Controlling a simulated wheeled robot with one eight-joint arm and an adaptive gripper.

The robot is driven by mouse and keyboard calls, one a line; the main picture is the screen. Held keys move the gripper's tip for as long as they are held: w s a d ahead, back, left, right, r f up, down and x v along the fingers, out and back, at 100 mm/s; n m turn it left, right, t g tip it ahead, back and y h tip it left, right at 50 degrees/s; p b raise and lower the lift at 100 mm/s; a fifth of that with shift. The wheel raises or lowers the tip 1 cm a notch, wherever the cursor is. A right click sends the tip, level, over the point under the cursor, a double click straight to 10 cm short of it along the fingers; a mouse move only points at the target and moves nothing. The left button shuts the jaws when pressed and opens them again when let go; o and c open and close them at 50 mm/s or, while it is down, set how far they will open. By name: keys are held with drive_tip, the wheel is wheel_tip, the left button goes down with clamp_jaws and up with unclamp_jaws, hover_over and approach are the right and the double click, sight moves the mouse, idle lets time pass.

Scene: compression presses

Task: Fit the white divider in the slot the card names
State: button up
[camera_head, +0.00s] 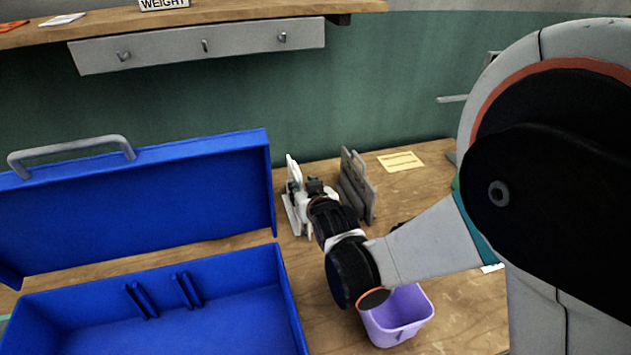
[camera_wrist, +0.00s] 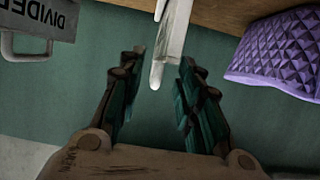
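The white divider (camera_head: 293,183) stands on the wooden table to the right of the blue toolbox, partly hidden by my gripper (camera_head: 313,187). In the wrist view the white divider (camera_wrist: 172,42) shows edge-on, with its near end between the two fingertips of my gripper (camera_wrist: 163,62). The fingers are apart, with a gap on each side of the divider. The open blue toolbox (camera_head: 45,315) has two pairs of slot ribs (camera_head: 140,300) inside. A yellow card (camera_head: 401,161) lies at the back of the table; its writing is too small to read.
Grey plates (camera_head: 357,187) stand just right of the white divider; a grey handled plate lettered DIVIDER (camera_wrist: 40,28) shows in the wrist view. A purple bin (camera_head: 400,322) stands below my arm. The toolbox's raised lid (camera_head: 140,205) is at left. A hook rail (camera_head: 200,45) hangs behind.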

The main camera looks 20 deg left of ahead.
sight(301, 185)
drive_tip(key=shift+b+x, duration=1.3)
drive_tip(key=shift+x, duration=1.5)
drive_tip(key=shift+d+r, duration=0.1)
clamp_jaws()
